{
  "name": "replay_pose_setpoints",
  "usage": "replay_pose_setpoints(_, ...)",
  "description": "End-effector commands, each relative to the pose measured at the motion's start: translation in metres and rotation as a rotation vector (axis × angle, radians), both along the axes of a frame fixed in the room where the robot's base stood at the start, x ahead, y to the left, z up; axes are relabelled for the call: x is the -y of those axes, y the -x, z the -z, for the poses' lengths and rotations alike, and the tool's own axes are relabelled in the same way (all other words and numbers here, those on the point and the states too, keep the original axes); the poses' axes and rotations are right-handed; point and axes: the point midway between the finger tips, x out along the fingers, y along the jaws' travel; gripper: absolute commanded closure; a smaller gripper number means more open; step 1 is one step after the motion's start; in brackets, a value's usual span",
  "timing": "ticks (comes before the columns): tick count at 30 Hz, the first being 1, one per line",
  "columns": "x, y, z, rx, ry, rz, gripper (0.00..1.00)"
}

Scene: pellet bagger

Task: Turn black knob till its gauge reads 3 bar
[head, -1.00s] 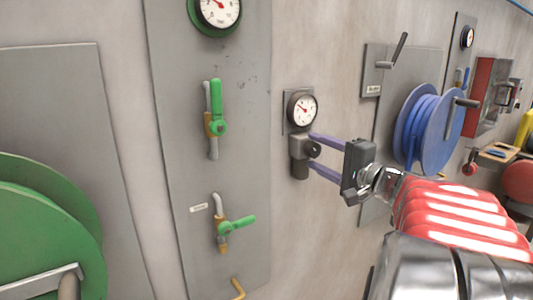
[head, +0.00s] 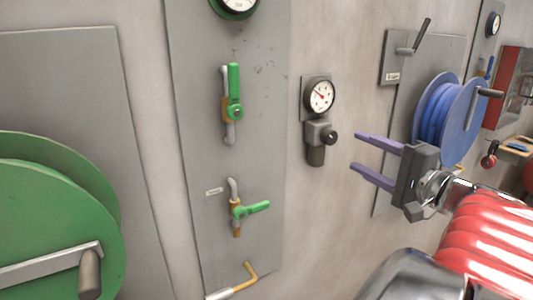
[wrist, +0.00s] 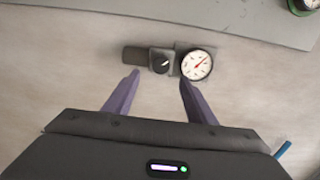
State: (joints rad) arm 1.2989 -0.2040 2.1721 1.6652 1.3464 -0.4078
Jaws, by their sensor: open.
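The black knob (head: 331,137) sits on the front of a grey regulator body (head: 316,133) on the wall. In the wrist view the knob (wrist: 161,64) has a pale mark on its face. The round white gauge (head: 320,96) with a red needle is just above the regulator; it also shows in the wrist view (wrist: 197,65). Its numbers are too small to read. My gripper (head: 361,152) is open and empty, its two purple fingers to the right of the knob and apart from it. In the wrist view my gripper (wrist: 157,80) has its fingertips just short of the regulator.
A grey panel left of the regulator carries green-handled valves (head: 235,110) and another gauge (head: 235,6). A green reel (head: 50,220) is at far left. A blue hose reel (head: 445,115) stands behind my gripper at right. The wall below the regulator is bare.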

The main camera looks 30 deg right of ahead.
Motion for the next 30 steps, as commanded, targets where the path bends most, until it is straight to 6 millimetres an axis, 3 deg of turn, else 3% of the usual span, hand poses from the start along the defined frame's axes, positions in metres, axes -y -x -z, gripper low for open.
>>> replay_pose_setpoints(12, 0.001, 0.040, 0.001, 0.000, -0.001, 0.001, 0.49)
replay_pose_setpoints(30, 0.001, 0.042, 0.001, -0.001, -0.002, -0.002, 0.49)
